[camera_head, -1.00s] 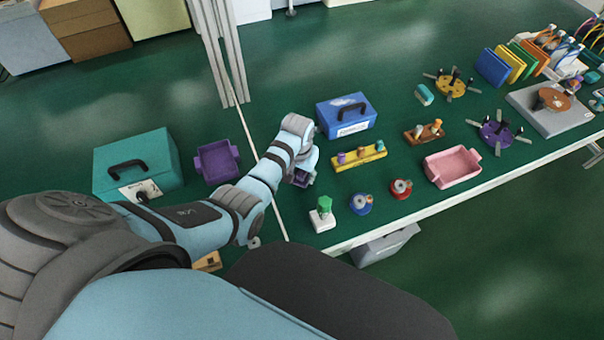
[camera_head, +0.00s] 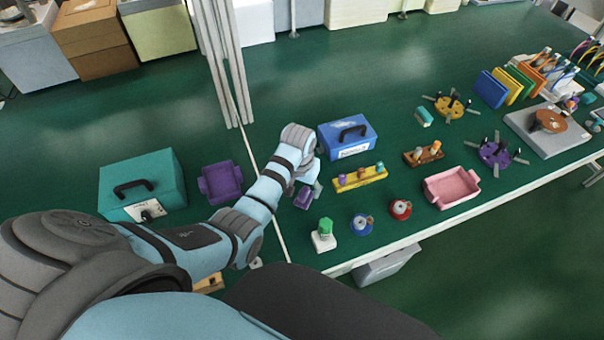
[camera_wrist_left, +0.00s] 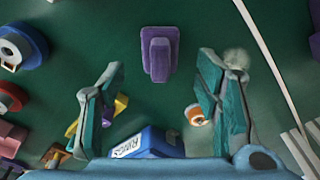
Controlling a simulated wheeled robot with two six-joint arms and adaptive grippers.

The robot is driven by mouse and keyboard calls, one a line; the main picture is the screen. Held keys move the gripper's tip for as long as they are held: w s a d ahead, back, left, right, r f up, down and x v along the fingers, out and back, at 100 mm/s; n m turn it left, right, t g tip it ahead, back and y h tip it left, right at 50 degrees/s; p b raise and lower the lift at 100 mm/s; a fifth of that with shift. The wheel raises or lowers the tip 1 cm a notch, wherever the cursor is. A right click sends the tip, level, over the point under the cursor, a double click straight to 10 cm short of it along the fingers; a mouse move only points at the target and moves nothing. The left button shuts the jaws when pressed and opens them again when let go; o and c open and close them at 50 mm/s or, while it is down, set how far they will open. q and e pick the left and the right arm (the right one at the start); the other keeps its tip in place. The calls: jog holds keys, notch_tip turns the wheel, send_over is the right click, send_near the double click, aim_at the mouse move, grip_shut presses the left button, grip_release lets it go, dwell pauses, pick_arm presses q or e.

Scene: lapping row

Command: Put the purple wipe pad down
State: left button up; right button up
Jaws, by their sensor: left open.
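The purple wipe pad (camera_head: 303,198) lies on the green bench just right of the pale seam. It also shows in the left wrist view (camera_wrist_left: 160,52), beyond the fingertips and between their lines. My left gripper (camera_head: 312,182) is beside and just behind the pad in the head view. In the left wrist view its two teal fingers (camera_wrist_left: 160,80) are spread wide with nothing between them, apart from the pad. Part of the gripper is hidden by its own wrist in the head view. My right gripper is not in view.
A blue case (camera_head: 347,138), a yellow block with pegs (camera_head: 348,185) and a white-based green-topped item (camera_head: 324,236) stand close by. A purple tray (camera_head: 222,181) and teal case (camera_head: 163,176) are left. A pink tray (camera_head: 452,188) is right. Bare bench lies behind the blue case.

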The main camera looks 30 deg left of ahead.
aim_at(301, 197)
pick_arm(q)
notch_tip(301, 197, up, 7)
jog(key=s+p, duration=0.1)
dwell(0.5)
